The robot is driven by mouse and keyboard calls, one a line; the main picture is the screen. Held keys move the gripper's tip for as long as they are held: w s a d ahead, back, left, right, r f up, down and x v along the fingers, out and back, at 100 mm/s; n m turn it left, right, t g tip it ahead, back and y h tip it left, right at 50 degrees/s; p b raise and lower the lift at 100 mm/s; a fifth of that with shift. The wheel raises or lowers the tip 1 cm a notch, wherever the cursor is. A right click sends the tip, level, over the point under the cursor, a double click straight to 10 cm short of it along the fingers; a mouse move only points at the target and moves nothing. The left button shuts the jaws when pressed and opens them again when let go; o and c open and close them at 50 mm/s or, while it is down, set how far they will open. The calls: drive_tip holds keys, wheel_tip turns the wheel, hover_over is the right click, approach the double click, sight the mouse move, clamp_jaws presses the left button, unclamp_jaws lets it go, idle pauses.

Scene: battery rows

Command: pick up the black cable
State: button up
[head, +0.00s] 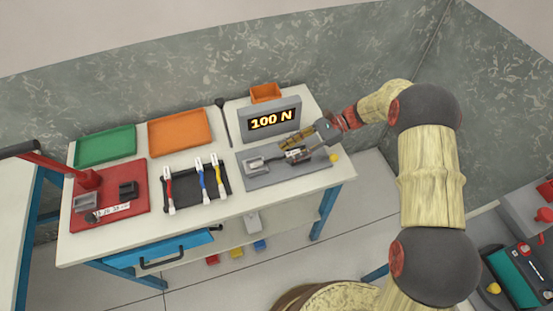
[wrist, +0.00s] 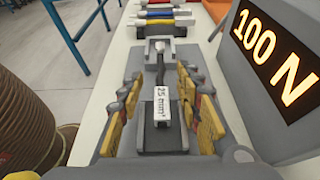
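The black cable (wrist: 160,66) lies along the grey tester bed in the wrist view, with a white "25 mm²" tag (wrist: 163,97) at its near end. Its far end meets a grey clamp block (wrist: 160,46). My gripper (wrist: 160,88) has its yellow-padded fingers spread on both sides of the tag, with gaps visible. In the head view my gripper (head: 291,148) is over the right part of the grey tester base (head: 290,177), in front of the display. The cable is small and partly hidden by the gripper there.
The "100 N" display (head: 271,122) stands close behind my gripper. A black rack (head: 196,207) with red, blue and yellow cables lies to the left. Beyond are a red board (head: 130,223) with a red lever, and green (head: 105,147) and orange (head: 180,131) trays.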

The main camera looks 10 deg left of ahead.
sight(274, 158)
drive_tip(key=b+x, duration=0.1)
drive_tip(key=x, duration=0.1)
drive_tip(key=b+x, duration=0.1)
drive_tip(key=x, duration=0.2)
drive_tip(key=shift+a+r, duration=0.2)
drive_tip(key=shift+c, duration=0.2)
drive_tip(key=c, duration=0.7)
clamp_jaws()
